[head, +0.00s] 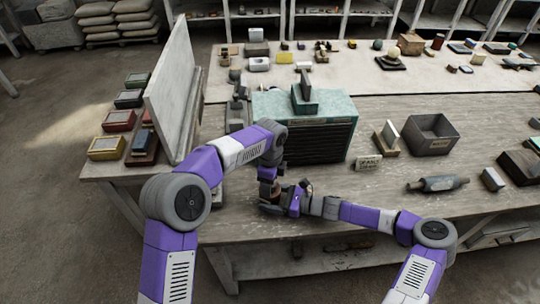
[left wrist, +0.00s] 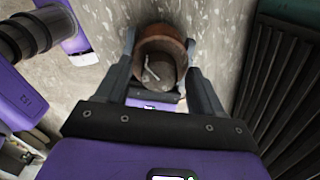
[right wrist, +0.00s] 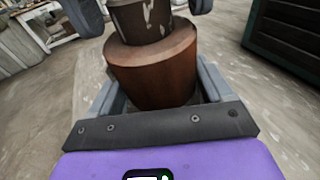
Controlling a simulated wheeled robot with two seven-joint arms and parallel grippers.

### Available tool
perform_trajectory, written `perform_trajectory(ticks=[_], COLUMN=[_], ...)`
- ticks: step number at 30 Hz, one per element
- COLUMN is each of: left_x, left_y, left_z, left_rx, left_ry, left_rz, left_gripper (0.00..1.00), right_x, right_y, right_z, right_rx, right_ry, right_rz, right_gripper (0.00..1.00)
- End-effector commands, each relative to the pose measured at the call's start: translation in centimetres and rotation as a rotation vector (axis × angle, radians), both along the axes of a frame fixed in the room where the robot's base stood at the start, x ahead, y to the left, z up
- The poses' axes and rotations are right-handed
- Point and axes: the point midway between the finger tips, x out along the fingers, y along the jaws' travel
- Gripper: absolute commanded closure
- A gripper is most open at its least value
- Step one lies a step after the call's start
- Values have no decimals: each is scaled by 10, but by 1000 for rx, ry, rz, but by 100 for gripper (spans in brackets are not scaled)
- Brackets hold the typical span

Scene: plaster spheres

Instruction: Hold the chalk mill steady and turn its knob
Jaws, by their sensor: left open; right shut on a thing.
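The chalk mill (head: 266,189) stands upright at the front of the table, mostly hidden by my grippers in the head view. In the right wrist view its reddish-brown round body (right wrist: 152,72) sits between the fingers of my right gripper (right wrist: 155,92), which is shut on it. A darker, white-flecked upper part (right wrist: 145,20) rises above. My left gripper (left wrist: 160,45) is open over the mill's top, one finger on each side. In the left wrist view a pale, thin piece (left wrist: 151,70) shows inside the brown rim; I cannot tell whether it is the knob.
A dark slatted box with a pale green top (head: 315,135) stands close behind the mill. A white upright panel (head: 172,90) is at the left. A grey bin (head: 432,135), a small sign (head: 369,162) and a roller-like tool (head: 438,184) lie to the right. The table front between them is clear.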

Motion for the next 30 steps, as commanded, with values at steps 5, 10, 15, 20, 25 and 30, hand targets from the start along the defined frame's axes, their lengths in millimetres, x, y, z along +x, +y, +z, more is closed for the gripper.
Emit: perform_trajectory(ticks=[5, 10, 15, 20, 25, 30], left_x=[0, 0, 0, 0, 0, 0], left_y=[0, 0, 0, 0, 0, 0], left_z=[0, 0, 0, 0, 0, 0], left_rx=[0, 0, 1, 0, -1, -1], left_ry=[-2, -1, -1, -2, -1, -3], left_rz=[211, 414, 616, 805, 1007, 1206], left_gripper=[32, 32, 32, 32, 32, 32], right_x=[0, 0, 0, 0, 0, 0], right_y=[0, 0, 0, 0, 0, 0], right_z=[0, 0, 0, 0, 0, 0], right_rx=[0, 0, 0, 0, 0, 0], right_ry=[0, 0, 0, 0, 0, 0], right_rz=[0, 0, 0, 0, 0, 0], right_gripper=[51, 51, 51, 51, 51, 51])
